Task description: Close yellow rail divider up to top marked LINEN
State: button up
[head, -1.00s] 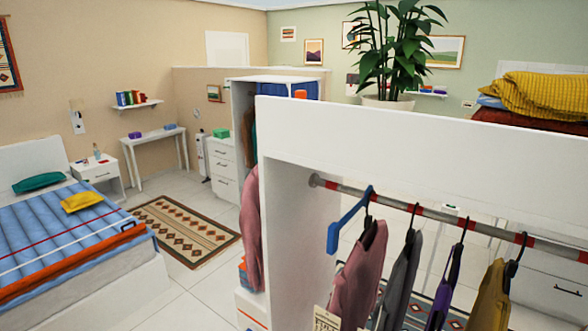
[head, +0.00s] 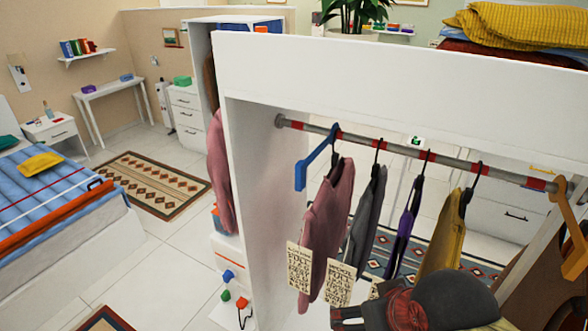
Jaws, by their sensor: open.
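A yellow-orange rail divider (head: 571,228) hangs on the wardrobe rail (head: 400,150) at the right edge in the head view. Left of it on the rail hang a mustard top (head: 443,235), a purple top (head: 404,235), a grey top (head: 368,220) and a pink top (head: 328,225). A gap of bare rail lies between the mustard top and the yellow divider. Pale printed tags (head: 299,267) hang low at the left; I cannot read LINEN on any.
A blue rail divider (head: 313,160) hangs left of the pink top. The white wardrobe (head: 400,75) has a side wall at the left. A dark grey and red item (head: 440,295) covers the lower front. Brown cloth (head: 535,270) is at the lower right. Floor (head: 165,270) is clear at left.

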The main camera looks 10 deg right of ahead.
aim_at(578, 260)
jog(key=l+z, duration=0.2)
jog(key=z, duration=1.55)
